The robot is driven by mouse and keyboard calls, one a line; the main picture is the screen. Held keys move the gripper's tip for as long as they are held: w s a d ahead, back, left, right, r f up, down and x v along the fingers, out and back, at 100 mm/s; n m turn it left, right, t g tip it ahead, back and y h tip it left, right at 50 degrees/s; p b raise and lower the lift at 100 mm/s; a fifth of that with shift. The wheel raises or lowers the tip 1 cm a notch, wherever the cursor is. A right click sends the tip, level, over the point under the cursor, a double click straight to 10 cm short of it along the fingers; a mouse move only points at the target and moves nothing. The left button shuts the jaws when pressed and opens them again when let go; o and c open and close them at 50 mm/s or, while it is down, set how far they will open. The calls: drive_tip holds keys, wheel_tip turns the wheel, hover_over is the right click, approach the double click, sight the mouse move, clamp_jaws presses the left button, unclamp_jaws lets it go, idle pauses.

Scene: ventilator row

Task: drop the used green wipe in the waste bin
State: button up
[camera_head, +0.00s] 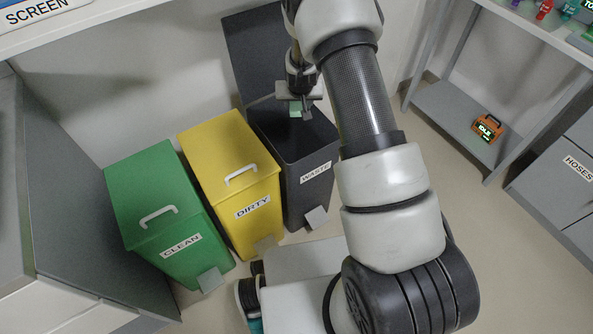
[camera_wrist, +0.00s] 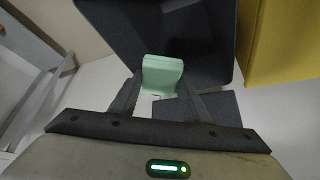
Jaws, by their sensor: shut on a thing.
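My gripper (camera_head: 297,101) is shut on the green wipe (camera_head: 295,112), a small pale green folded piece. The wipe also shows between the fingertips in the wrist view (camera_wrist: 162,74). The dark waste bin (camera_head: 306,158), labelled WASTE, stands with its lid (camera_head: 252,50) raised at the back. In the head view my gripper and the wipe are over the bin's opening. In the wrist view the dark bin (camera_wrist: 205,35) lies behind the wipe. How high the wipe is above the rim is hard to tell.
A yellow DIRTY bin (camera_head: 228,170) and a green CLEAN bin (camera_head: 160,205) stand to the left, lids shut. A shelf (camera_head: 455,115) at the right holds an orange device (camera_head: 488,127). A HOSES drawer unit (camera_head: 565,165) is at the far right. Floor between is clear.

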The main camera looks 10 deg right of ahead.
sight(298, 116)
wheel_tip(298, 116, down, 6)
drive_tip(key=b, duration=0.3)
idle(0.3)
drive_tip(key=o, duration=1.2)
drive_tip(key=shift+r, duration=0.1)
drive_tip(key=p+v, duration=0.4)
drive_tip(key=v, duration=1.3)
drive_tip(key=shift+r+p, duration=0.15)
drive_tip(key=shift+p, duration=0.2)
drive_tip(key=shift+s, duration=0.1)
